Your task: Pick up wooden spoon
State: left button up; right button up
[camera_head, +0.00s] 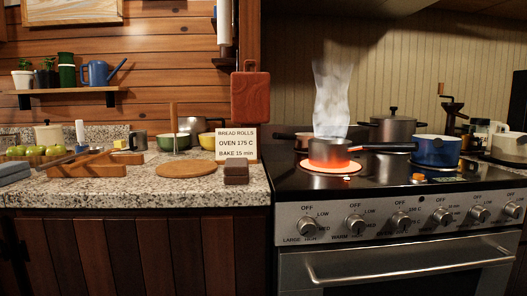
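I cannot clearly make out a wooden spoon. A thin upright wooden stick (174,122) rises by the green bowl (167,143) on the granite counter (135,192); I cannot tell whether it is a spoon handle or a stand. A brown wooden rack or tray (95,167) lies on the counter at left, with a grey-blue item along its far side. Neither of my grippers is in view.
A steaming pan (330,149) sits on a glowing burner (330,168) of the stove. A blue pot (436,150) stands right of it. A round board (187,170), dark block (236,172) and recipe sign (236,145) stand on the counter.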

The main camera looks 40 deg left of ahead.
aim_at(69, 168)
jog(key=u, duration=2.4)
